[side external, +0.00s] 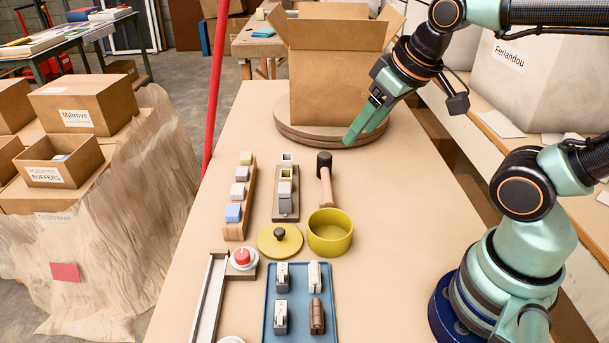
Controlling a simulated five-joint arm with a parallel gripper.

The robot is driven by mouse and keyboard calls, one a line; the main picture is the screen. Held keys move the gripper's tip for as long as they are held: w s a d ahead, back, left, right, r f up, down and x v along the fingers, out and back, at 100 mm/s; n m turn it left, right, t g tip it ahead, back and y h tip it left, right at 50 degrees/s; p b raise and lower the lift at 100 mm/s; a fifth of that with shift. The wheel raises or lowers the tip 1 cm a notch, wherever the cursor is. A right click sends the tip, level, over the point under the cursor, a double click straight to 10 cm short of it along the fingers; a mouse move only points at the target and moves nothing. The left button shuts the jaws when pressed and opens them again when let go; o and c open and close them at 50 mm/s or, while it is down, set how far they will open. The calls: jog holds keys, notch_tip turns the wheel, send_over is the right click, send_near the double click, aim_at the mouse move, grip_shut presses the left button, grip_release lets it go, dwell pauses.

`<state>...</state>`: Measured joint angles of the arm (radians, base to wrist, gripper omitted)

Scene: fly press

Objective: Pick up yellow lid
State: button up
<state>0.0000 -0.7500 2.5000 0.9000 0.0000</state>
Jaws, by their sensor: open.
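The yellow lid (280,243) lies flat on the table, with a dark round knob (279,233) at its middle. It sits just left of an open yellow pot (330,235). My gripper (358,133) is open and empty, high and toward the back of the table, in front of the cardboard box. It is well apart from the lid, behind it and to its right. Nothing covers the lid.
A mallet (325,180) lies behind the pot. Block racks (240,202) and (285,190) stand behind the lid. A blue tray (300,334) with several small items lies in front. An open box (325,85) sits on a turntable (290,128).

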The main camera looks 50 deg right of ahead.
jog(key=n, duration=0.1)
jog(key=n+g, duration=0.6)
jog(key=n, duration=1.5)
send_over(279, 231)
notch_tip(279, 231, down, 11)
notch_tip(279, 231, down, 12)
jog(key=shift+c, duration=0.3)
grip_shut()
